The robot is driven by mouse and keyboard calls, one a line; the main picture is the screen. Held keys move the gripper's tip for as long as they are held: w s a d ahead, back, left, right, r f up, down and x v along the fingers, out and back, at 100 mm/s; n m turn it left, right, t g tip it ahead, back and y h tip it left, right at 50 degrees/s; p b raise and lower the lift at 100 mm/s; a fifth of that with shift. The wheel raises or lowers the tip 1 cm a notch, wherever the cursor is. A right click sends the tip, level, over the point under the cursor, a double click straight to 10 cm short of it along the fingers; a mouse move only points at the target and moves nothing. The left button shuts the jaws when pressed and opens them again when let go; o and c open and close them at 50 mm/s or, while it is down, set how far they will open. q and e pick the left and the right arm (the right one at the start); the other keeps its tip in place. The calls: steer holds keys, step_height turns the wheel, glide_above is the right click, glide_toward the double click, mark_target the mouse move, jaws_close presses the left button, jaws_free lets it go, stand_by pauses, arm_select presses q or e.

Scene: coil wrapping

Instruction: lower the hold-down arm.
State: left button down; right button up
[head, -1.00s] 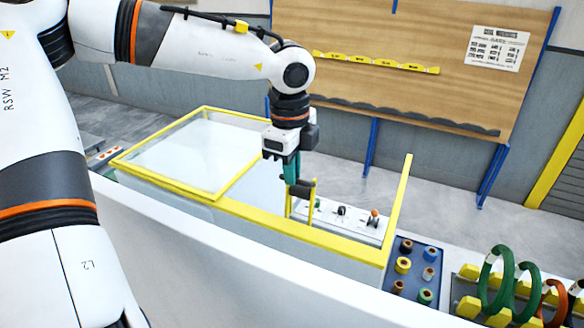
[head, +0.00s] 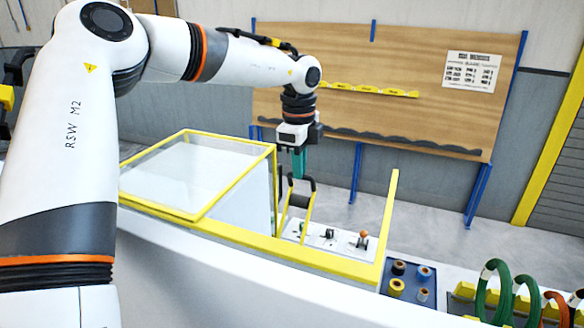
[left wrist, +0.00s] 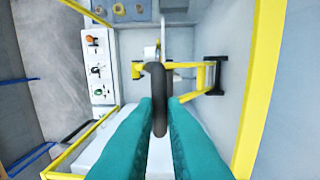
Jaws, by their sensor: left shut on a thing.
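The hold-down arm (head: 308,212) is a yellow frame with dark parts near its top. It stands raised inside the yellow-edged machine (head: 340,264), in front of the control panel. My left gripper (head: 298,176) has teal fingers and points down at the top of this arm. In the left wrist view, the fingers (left wrist: 159,108) are shut on a dark rounded grip (left wrist: 158,82), which I take to be the arm's handle. Yellow bars of the frame (left wrist: 203,78) show beyond it. The fingers partly hide the handle's lower end. My right gripper is not in view.
A clear-topped, yellow-framed cover (head: 190,175) is to the left of the gripper. A white panel with knobs (head: 328,238) lies behind the arm. A blue tray of spools (head: 408,278) and green coils (head: 497,285) are at right. A yellow post (head: 388,225) rises at the machine's right end.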

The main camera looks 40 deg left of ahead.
arm_select(q)
steer(key=shift+w+a+f+g+p, duration=0.2)
steer(key=shift+w+g+p, duration=0.1)
steer(key=shift+w+p, duration=0.3)
steer(key=shift+w+a+f+g+p, duration=0.1)
steer(key=shift+w+f+g+p, duration=0.15)
steer(key=shift+w+p, duration=0.3)
steer(key=shift+w, duration=0.1)
steer(key=c, duration=1.7)
jaws_free()
steer(key=shift+o, duration=1)
steer(key=shift+f, duration=0.1)
step_height(320, 180, up, 12)
steer(key=shift+w+b, duration=0.3)
steer(key=shift+b, duration=0.05)
